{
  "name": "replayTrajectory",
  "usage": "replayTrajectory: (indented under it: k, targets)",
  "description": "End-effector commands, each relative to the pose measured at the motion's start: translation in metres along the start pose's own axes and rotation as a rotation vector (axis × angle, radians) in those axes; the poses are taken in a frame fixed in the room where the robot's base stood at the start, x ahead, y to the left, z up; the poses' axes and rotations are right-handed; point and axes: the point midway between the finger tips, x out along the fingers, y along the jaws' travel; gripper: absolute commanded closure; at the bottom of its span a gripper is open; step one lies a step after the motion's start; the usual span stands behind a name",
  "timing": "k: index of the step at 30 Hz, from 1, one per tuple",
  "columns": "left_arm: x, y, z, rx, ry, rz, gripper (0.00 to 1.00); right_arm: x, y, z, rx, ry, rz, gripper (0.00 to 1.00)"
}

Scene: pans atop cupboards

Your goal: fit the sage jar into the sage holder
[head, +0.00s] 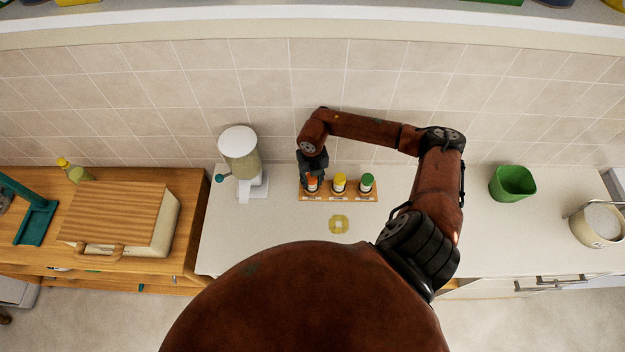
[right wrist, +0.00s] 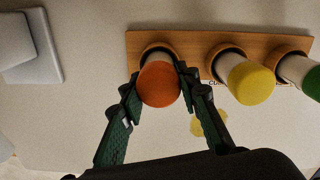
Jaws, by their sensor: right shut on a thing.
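A wooden spice rack (head: 327,198) stands on the counter. Its row of round holders also shows in the right wrist view (right wrist: 193,41). My right gripper (head: 312,180) is shut on the orange-capped jar (right wrist: 159,84), with a finger on each side. This jar is at the left holder; how deep it sits is unclear. A yellow-capped jar (head: 339,180) stands in the middle holder and a green-capped jar (head: 367,181) in the right one. Lettering on the rack is mostly hidden, and I cannot read which jar or holder is sage. My left gripper is out of view.
A dispenser with a white lid (head: 239,155) stands left of the rack. A yellowish flower-shaped mat (head: 339,224) lies in front. A green container (head: 512,183) and a pot (head: 598,224) stand at the right. The counter between rack and container is clear.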

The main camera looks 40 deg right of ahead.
Motion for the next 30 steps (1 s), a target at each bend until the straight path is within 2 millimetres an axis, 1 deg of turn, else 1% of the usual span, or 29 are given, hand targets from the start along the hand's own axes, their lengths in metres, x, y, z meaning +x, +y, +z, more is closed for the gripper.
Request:
replayTrajectory:
  k: [2,3,11,19,22,26,30]
  targets:
    - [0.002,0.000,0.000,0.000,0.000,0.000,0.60,0.003,0.000,0.000,0.000,0.000,0.000,0.96]
    - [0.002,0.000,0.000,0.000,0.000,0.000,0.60,0.002,0.000,0.000,0.000,0.000,0.000,0.68]
    - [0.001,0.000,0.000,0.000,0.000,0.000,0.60,0.001,0.000,0.000,0.000,0.000,0.000,0.50]
    - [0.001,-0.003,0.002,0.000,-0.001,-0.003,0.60,0.001,0.000,0.000,0.000,0.000,0.000,0.50]
    - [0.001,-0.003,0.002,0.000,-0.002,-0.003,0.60,-0.004,0.000,0.001,0.000,-0.001,0.000,0.50]
    - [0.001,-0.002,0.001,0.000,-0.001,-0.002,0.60,-0.023,0.000,0.001,-0.002,-0.004,0.000,0.50]
    - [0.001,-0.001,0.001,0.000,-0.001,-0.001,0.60,-0.052,0.000,0.002,-0.001,-0.005,0.000,0.50]
